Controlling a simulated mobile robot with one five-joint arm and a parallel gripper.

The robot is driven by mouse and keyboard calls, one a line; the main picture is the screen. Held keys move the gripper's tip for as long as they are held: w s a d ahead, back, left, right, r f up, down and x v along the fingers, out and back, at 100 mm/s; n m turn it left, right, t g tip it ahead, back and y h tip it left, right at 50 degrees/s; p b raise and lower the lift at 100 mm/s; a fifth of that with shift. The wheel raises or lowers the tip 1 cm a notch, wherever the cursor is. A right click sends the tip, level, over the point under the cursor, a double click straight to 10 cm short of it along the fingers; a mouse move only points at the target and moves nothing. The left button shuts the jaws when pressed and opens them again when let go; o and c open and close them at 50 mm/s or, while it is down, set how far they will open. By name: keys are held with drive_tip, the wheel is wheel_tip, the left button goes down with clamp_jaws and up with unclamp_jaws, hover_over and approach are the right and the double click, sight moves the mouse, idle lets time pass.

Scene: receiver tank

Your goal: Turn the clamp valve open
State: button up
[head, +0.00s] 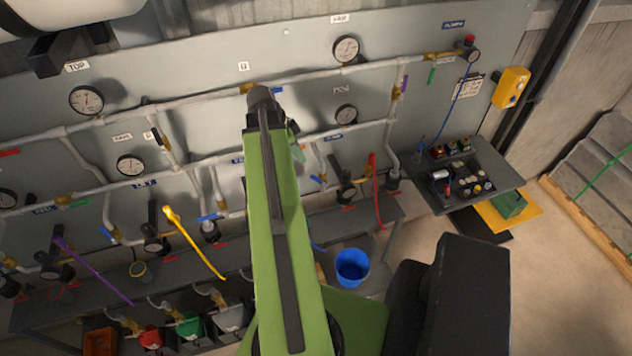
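A grey panel (210,60) carries pale pipes, round gauges and several valves with coloured handles. The small labels are mostly too blurred to read, so I cannot tell which valve is the clamp valve. A yellow handle (195,243) slants down at lower left, and a purple handle (92,271) lies further left. A red handle (377,190) hangs near upright at the right, by the lower pipe. A blue handle (209,217) sits left of my arm. My green arm reaches up the middle and covers part of the panel. My gripper does not show.
A bench (290,221) runs below the panel, with several bins under it. A blue bucket (352,267) stands right of my arm. A dark tray (492,197) with small parts is at right, near a yellow box (511,88). Floor (562,285) at lower right is clear.

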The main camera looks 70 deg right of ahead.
sight(317, 179)
drive_tip(key=b+x, duration=1.4)
drive_tip(key=x, duration=0.2)
drive_tip(key=shift+w, duration=0.2)
drive_tip(key=shift+s+d+f+b, duration=0.1)
drive_tip(key=shift+s+f+b, duration=0.15)
drive_tip(key=shift+f+b, duration=0.15)
clamp_jaws()
